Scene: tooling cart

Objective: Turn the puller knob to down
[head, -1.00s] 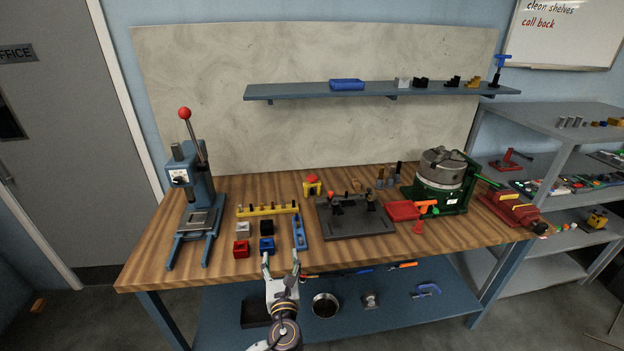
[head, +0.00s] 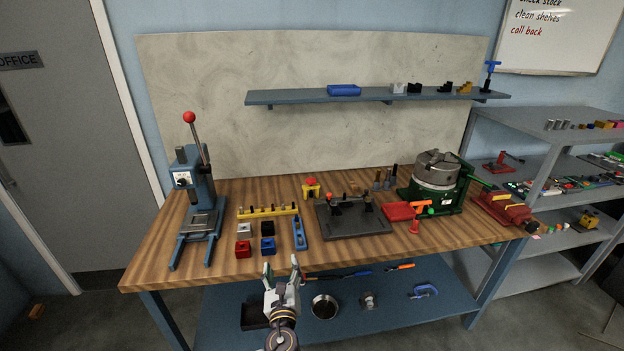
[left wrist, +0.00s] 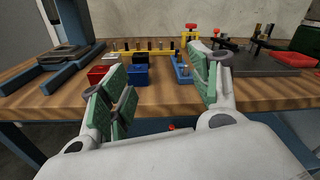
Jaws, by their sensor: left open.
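A blue press (head: 195,195) stands at the left end of the wooden bench. It has a red-balled lever (head: 189,118) at the top. A small dark knob on a white plate (head: 182,179) sits on its front; its exact setting is too small to read. I cannot tell for certain that this is the puller knob. My left gripper (head: 281,267) is open and empty at the bench's front edge, to the right of the press and apart from it. In the left wrist view, its green-padded fingers (left wrist: 158,85) are spread, and the press base shows at upper left.
A dark fixture plate (head: 352,222) and a green chuck machine (head: 437,190) stand farther right. A shelf (head: 290,97) hangs above.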

